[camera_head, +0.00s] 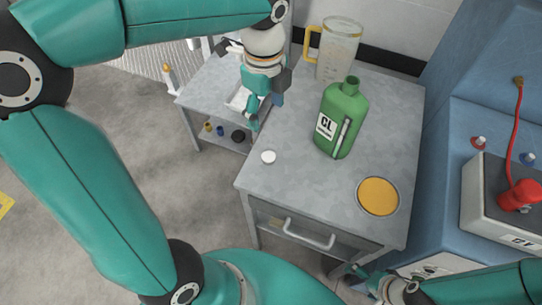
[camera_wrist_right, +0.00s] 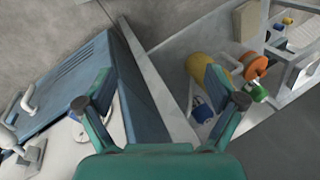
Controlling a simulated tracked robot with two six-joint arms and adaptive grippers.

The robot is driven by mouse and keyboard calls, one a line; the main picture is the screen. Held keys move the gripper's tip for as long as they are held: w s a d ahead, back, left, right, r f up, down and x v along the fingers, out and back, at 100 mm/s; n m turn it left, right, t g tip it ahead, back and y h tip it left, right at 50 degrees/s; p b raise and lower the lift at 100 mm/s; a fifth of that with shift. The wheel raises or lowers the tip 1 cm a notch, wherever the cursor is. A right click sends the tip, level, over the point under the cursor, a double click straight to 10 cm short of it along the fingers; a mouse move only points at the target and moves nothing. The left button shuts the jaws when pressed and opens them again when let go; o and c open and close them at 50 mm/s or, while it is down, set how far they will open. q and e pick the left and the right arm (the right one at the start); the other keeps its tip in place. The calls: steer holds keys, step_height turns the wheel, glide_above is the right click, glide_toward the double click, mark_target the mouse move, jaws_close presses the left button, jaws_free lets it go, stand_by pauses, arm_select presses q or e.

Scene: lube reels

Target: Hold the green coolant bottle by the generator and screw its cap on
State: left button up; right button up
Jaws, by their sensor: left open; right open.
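The green coolant bottle (camera_head: 333,140), with a CL label, stands upright on the grey cabinet top (camera_head: 300,185). Its neck is open, with no cap on it. A small round white cap (camera_head: 268,157) lies on the top near the left edge. My left gripper (camera_head: 263,112) is open and empty, pointing down beyond the cap and left of the bottle. My right gripper (camera_head: 352,272) is low in front of the cabinet, well away from the bottle; its spread fingers show empty in the right wrist view (camera_wrist_right: 158,82).
A clear jug (camera_head: 338,52) with a yellow handle stands behind the bottle. A yellow disc (camera_head: 378,196) lies at the front right of the top. A blue machine (camera_head: 445,140) with a red hose stands at the right. A lower cart (camera_head: 207,98) is behind left.

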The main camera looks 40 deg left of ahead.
arm_select(q)
steer(key=b, duration=0.1)
glide_above(268, 155)
step_height(268, 155, down, 11)
steer(key=shift+s+a+f, duration=0.1)
steer(key=shift+a, duration=0.05)
steer(key=shift+d+f, duration=0.2)
steer(key=shift+f, duration=2.5)
steer(key=c, duration=0.8)
